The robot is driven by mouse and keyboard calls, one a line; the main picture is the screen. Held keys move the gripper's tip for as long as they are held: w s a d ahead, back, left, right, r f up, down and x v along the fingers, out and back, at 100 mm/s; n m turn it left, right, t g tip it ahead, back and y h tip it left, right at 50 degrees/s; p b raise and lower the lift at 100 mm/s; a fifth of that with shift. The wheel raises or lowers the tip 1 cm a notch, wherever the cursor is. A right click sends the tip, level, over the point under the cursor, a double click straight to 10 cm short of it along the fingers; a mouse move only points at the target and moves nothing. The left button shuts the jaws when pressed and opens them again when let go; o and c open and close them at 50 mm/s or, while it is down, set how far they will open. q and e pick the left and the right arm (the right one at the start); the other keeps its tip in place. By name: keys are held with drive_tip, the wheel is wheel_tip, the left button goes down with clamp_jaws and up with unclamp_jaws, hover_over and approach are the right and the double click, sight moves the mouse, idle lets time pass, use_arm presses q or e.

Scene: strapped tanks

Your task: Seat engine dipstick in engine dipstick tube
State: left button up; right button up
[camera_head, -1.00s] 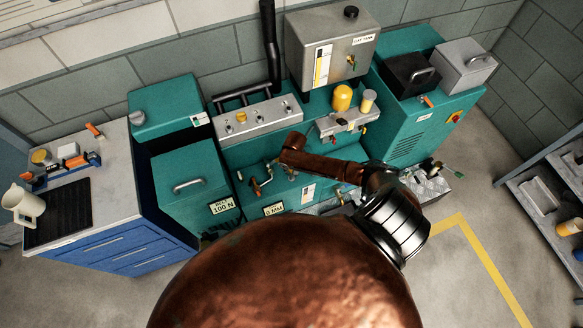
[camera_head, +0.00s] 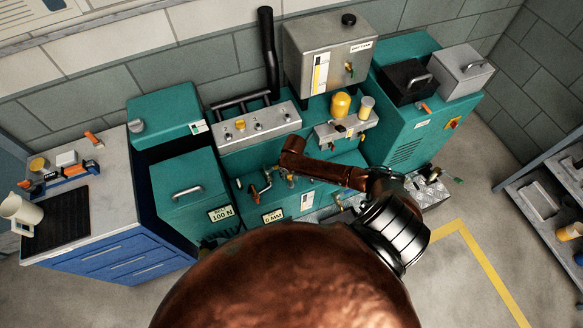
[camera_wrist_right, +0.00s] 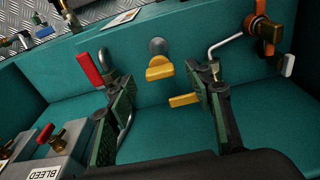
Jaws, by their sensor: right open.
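In the right wrist view, a yellow handle (camera_wrist_right: 160,68) stands out from a round grey fitting on the teal engine face. A second yellow handle (camera_wrist_right: 184,100) lies lower, partly hidden by a finger. I cannot tell which one belongs to the dipstick. My right gripper (camera_wrist_right: 163,82) is open, with one dark finger on each side of the upper handle. No contact with it shows. The dipstick tube cannot be clearly made out. In the head view my right forearm hides part of the teal engine (camera_head: 325,190). My left gripper is not in view.
A red-handled valve (camera_wrist_right: 88,68) is beside the left finger. A bent steel rod (camera_wrist_right: 226,44) and an orange fitting (camera_wrist_right: 268,32) are close to the right finger. The bleed block (camera_wrist_right: 45,160) is at lower left. A workbench (camera_head: 118,185) stands left of the engine.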

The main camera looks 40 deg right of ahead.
wheel_tip(320, 180, up, 9)
drive_tip(key=s, duration=0.1)
drive_tip(key=shift+a+f, duration=0.15)
drive_tip(key=shift+f, duration=0.05)
idle(0.5)
